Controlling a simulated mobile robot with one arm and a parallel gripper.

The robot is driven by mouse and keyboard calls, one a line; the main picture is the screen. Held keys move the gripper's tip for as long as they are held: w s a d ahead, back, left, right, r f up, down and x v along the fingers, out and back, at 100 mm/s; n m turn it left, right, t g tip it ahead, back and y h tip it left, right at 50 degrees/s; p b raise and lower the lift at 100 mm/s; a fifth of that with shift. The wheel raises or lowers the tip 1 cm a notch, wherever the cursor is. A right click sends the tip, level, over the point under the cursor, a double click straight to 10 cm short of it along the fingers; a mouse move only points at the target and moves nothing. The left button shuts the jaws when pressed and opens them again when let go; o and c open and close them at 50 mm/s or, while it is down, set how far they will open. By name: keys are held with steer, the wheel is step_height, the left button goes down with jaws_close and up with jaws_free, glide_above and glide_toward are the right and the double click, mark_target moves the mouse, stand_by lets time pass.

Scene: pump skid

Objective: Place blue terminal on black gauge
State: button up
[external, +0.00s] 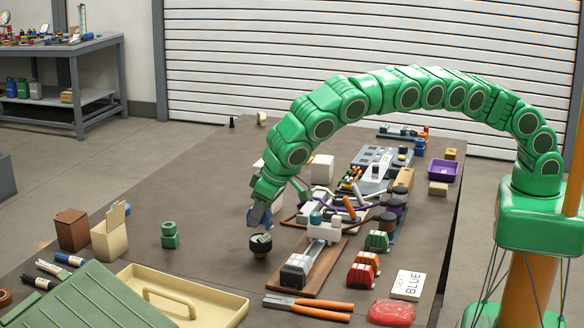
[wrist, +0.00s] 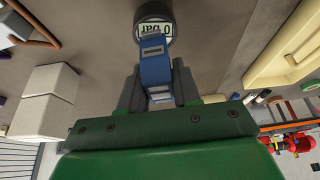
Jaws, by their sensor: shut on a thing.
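My gripper (external: 258,212) points down over the table, shut on the blue terminal (wrist: 155,70). In the wrist view the two fingers of my gripper (wrist: 155,88) sit on either side of the terminal. The black gauge (external: 260,246) stands on the table directly below, and its pale dial with dark print shows in the wrist view (wrist: 155,32), partly covered by the terminal's end. In the external view the terminal is mostly hidden by the fingers, just above the gauge. I cannot tell whether the two touch.
Right of the gauge lies a brown board with a grey fixture (external: 298,270). A green block (external: 170,235) and a cream open box (external: 110,233) stand to the left. A cream tray (external: 205,300) and orange-handled pliers (external: 308,308) lie in front. Bare table surrounds the gauge's left side.

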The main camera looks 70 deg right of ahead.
steer(key=shift+f, duration=1.45)
steer(key=o, duration=1.1)
steer(key=shift+f, duration=0.1)
steer(key=shift+c, duration=0.2)
steer(key=v, duration=1.2)
